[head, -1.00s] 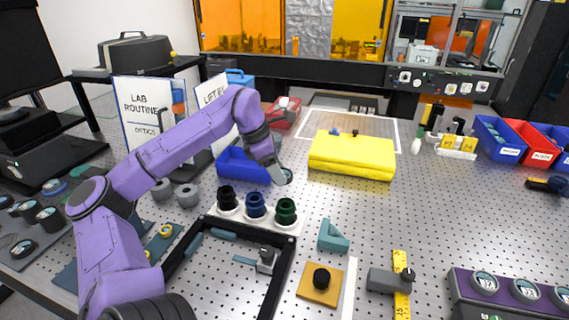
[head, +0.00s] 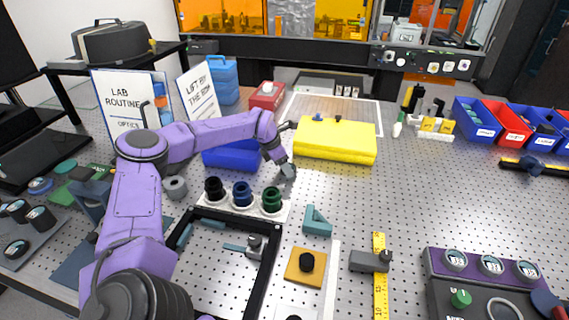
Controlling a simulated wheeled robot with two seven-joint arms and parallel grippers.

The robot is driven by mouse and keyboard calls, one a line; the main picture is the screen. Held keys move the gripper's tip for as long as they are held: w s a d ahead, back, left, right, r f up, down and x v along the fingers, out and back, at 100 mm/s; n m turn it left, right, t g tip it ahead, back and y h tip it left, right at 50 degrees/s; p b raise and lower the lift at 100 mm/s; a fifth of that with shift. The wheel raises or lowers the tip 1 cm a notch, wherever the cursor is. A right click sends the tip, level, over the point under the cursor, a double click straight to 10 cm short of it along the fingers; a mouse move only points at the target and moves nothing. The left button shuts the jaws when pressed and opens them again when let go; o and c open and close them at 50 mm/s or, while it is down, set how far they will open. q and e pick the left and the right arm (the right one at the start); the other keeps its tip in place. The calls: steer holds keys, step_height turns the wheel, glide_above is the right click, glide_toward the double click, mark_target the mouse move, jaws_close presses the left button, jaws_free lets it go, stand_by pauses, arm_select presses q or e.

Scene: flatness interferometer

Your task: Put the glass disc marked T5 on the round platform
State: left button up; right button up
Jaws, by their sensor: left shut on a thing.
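My left gripper (head: 287,173) hangs over the table behind the green-ringed holder, in front of the yellow block. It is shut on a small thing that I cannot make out. Three round glass discs (head: 491,265) with labels sit in a purple rack at lower right; the labels are too small to read, so I cannot tell which is T5. A pale ring (head: 505,309) on a dark grey unit in front of the rack may be the round platform; the bottom edge cuts it off.
Black, blue and green holders (head: 242,194) stand in a white rack near my left gripper. A yellow block (head: 336,143) lies behind it. A teal angle piece (head: 317,220), an amber plate (head: 305,267) and a yellow ruler (head: 380,291) lie in front. The right middle is clear.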

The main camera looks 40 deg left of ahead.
arm_select(q)
steer(key=shift+w+f, duration=0.1)
steer(key=shift+f, duration=0.15)
steer(key=shift+f+b, duration=0.2)
steer(key=shift+b, duration=0.15)
steer(key=o, duration=1.1)
steer(key=shift+r, duration=0.1)
